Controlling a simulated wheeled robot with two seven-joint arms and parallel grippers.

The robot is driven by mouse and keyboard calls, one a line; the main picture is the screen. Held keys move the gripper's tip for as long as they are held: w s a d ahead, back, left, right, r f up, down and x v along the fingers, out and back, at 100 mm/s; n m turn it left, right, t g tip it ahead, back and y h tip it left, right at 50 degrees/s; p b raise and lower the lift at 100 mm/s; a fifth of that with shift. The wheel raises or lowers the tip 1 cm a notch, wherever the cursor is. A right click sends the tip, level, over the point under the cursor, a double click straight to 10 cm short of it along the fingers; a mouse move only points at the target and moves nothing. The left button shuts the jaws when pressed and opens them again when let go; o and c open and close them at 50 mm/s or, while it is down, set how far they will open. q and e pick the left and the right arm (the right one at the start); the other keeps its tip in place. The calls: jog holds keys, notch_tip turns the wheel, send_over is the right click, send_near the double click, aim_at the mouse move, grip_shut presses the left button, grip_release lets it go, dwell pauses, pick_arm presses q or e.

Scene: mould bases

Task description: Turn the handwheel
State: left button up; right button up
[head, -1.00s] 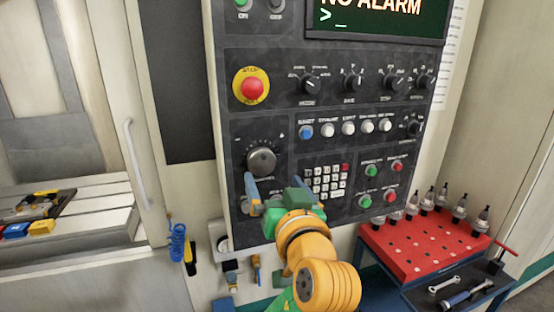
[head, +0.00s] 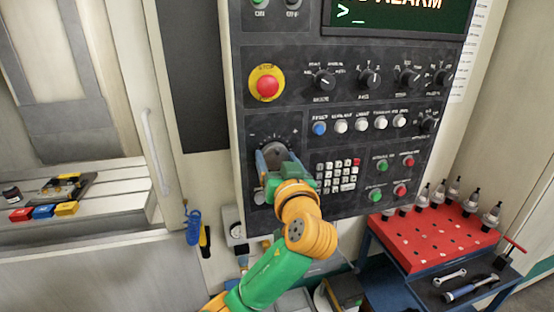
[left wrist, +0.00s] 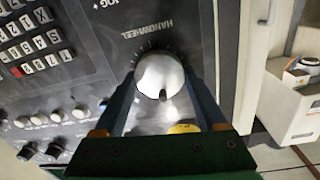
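The handwheel is a round grey knob (head: 274,150) low on the left of the dark control panel (head: 300,104). In the left wrist view it is a pale knob (left wrist: 158,70) with a dark notch, beside the label HANDWHEEL. My left gripper (head: 277,162) is at the handwheel and covers its lower part in the head view. In the left wrist view its blue fingers (left wrist: 161,78) stand open on either side of the knob. I cannot tell whether they touch it. My right gripper is not in view.
A red emergency stop (head: 267,86) is above the handwheel, and a keypad (head: 337,175) is to its right. A red tool rack (head: 425,238) with several holders stands at the right. A door handle (head: 155,150) is at the left.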

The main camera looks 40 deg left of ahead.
pick_arm(q)
jog(key=shift+f+n+b, duration=0.2)
jog(key=shift+n+b, duration=0.1)
jog(key=shift+b, duration=0.3)
jog(key=n+b, duration=0.6)
jog(key=b, duration=0.1)
jog(key=shift+f+n+b, duration=0.15)
jog(key=shift+n+b, duration=0.15)
jog(key=shift+b, duration=0.1)
jog(key=n+b, duration=0.2)
jog(key=n, duration=0.1)
jog(key=shift+n, duration=0.4)
jog(key=shift+r+n+y+b, duration=0.15)
jog(key=shift+n+b, duration=0.35)
jog(key=shift+n, duration=0.5)
jog(key=shift+r+n+y+b, duration=0.1)
jog(key=shift+n+y+b, duration=0.3)
jog(key=shift+n, duration=0.9)
jog(key=o, duration=1.3)
